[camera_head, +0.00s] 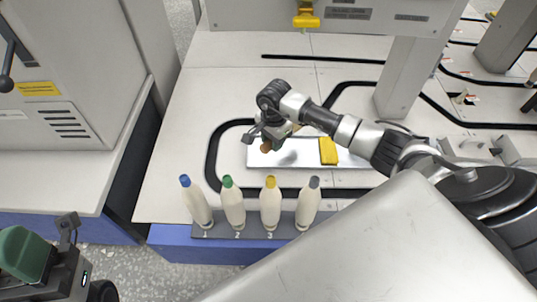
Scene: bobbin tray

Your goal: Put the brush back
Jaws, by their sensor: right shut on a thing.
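My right gripper (266,136) is above the left end of a pale flat tray (291,158) on the white table. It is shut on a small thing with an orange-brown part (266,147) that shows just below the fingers. This is likely the brush, but the gripper and wrist hide most of it. I cannot tell whether it touches the tray. A yellow block (328,151) lies on the tray to the right of the gripper. My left gripper (68,230) is partly in view at the lower left, away from the table, and its jaw state is unclear.
Several cream bobbins with blue, green, yellow and grey tops, such as the green-topped one (233,205), stand in a numbered dark rack (254,231) at the table's front edge. A grey machine column (405,80) stands behind right. The table left of the tray is clear.

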